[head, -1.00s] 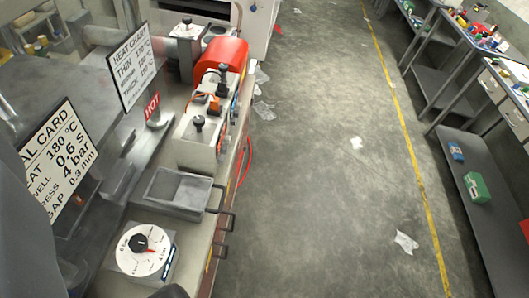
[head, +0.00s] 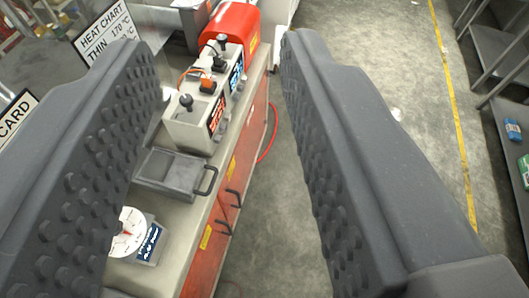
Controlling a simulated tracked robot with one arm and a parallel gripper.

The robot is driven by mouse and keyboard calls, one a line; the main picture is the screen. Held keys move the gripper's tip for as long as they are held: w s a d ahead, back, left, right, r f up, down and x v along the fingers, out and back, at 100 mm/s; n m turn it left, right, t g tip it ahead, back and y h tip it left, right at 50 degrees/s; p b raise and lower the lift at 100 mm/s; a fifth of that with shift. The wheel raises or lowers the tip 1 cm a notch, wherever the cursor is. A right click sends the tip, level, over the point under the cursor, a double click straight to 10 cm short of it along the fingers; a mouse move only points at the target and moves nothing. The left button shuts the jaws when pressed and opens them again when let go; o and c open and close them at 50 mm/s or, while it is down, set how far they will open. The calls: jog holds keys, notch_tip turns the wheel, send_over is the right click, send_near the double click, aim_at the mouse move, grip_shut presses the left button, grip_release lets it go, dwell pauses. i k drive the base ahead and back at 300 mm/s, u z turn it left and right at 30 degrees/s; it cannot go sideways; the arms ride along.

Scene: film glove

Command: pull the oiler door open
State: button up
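My gripper (head: 218,55) is open and empty, with a broad dark studded finger on each side of the picture. The bench's red front (head: 228,187) shows between the fingers. It carries two dark bar handles, an upper one (head: 234,198) and a lower one (head: 223,227), and yellow labels (head: 206,237). I cannot read the labels, so I cannot tell which panel is the oiler door. The front looks closed. The handles are apart from both fingers. The left finger hides part of the bench top.
A grey tray with a handle (head: 170,171), a dial box (head: 150,243), a control box (head: 196,122) with knobs and a red cylinder (head: 233,25) stand on the bench. A red cable (head: 271,140) loops beside it. Grey floor (head: 268,220) is free to the right.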

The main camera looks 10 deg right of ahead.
aim_at(230, 194)
jog(key=u, duration=0.05)
jog(key=k, duration=1.05)
jog(key=z, duration=0.75)
jog(key=i, duration=1.4)
jog(key=u, duration=0.15)
